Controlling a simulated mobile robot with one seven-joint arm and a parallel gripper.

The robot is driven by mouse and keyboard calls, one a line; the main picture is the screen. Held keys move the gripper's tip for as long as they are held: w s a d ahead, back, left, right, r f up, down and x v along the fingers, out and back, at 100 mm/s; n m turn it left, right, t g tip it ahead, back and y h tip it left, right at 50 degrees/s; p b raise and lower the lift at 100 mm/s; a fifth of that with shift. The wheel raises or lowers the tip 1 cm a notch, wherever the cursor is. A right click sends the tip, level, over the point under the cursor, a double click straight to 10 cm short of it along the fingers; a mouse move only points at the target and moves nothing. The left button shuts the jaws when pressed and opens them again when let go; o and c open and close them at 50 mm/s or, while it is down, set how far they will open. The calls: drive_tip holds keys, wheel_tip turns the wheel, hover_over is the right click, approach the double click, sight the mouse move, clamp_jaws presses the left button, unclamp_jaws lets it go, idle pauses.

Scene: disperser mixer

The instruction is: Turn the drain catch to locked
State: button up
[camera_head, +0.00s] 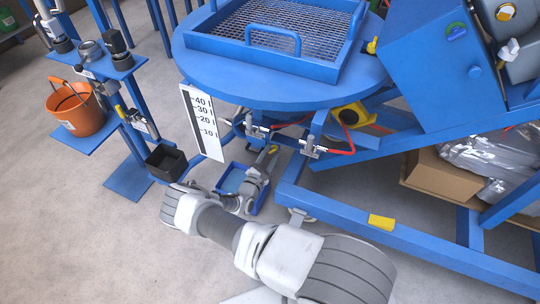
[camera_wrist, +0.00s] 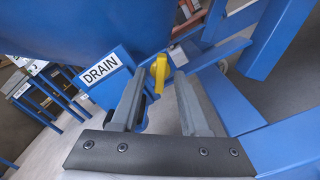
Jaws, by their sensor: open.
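The yellow drain catch (camera_wrist: 160,72) shows in the wrist view beside a white DRAIN label (camera_wrist: 101,69) on a blue plate under the vessel. It stands roughly upright in the picture. My gripper (camera_wrist: 161,92) is open, one grey finger on each side of the catch in the picture. I cannot tell whether either finger touches it or how far the catch lies past the fingertips. In the head view my gripper (camera_head: 268,160) is under the round blue vessel (camera_head: 280,92), near the white level scale; the catch is hard to make out there.
Small valves with red hoses (camera_head: 310,147) hang at the vessel's right underside. A blue frame (camera_head: 400,245) runs along the right. A stand with an orange bucket (camera_head: 76,112) and black box (camera_head: 165,162) is at left. Floor at lower left is clear.

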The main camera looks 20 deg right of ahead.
clamp_jaws()
drive_tip(key=shift+n, duration=0.3)
drive_tip(key=n, duration=0.2)
drive_tip(key=shift+f+n+b, duration=0.1)
drive_tip(key=shift+n+b, duration=0.65)
drive_tip(key=shift+n, duration=1.45)
unclamp_jaws()
